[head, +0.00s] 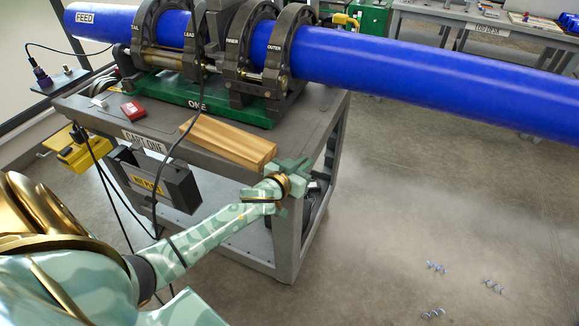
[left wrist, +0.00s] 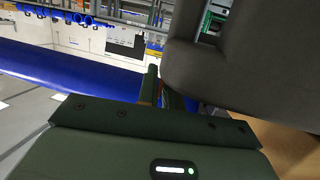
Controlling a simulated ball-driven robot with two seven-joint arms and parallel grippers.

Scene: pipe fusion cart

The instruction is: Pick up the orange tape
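I cannot make out the orange tape for certain in either view. My left gripper (head: 297,172) is at the near right corner of the grey cart (head: 318,115), just right of the end of a wooden block (head: 228,141). A gold-orange ring shows at its wrist, and I cannot tell whether it is part of my arm. In the left wrist view the fingers (left wrist: 160,92) are seen almost edge-on, with a small reddish-orange patch by them. Their gap and anything between them are unclear. My right gripper is not in view.
A long blue pipe (head: 420,78) runs through the clamps of the green-based machine (head: 190,92) on the cart. A small red box (head: 133,110) lies on the cart top. Black cables hang at its left. Metal curls (head: 436,267) lie on open floor at the right.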

